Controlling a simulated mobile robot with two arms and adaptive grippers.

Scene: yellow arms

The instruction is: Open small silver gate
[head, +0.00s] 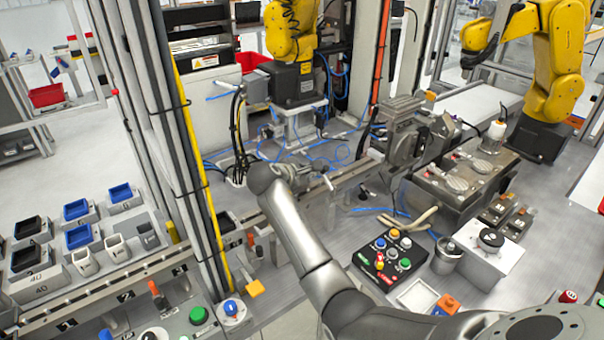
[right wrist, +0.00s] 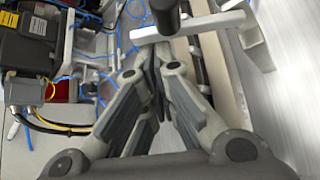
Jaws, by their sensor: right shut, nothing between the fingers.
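In the right wrist view, a small silver-white bar (right wrist: 205,26) lies just beyond my right fingertips, with a dark rounded knob (right wrist: 166,14) beside it. This bar looks like the small gate, but I cannot tell for sure or see how far it is swung. My right gripper (right wrist: 157,56) is shut and empty, its fingertips close to the bar; whether they touch is unclear. In the head view my right gripper (head: 314,177) is small, at the rail in the middle, partly hidden by my own wrist. My left gripper is out of view.
A long metal rail (head: 345,178) runs past my right gripper. A black button panel (head: 373,271) is on the workbench to the right. Blue hoses and cables (head: 315,150) lie behind the rail, near a yellow robot arm (head: 291,30). A post with a yellow strip (head: 188,130) stands left.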

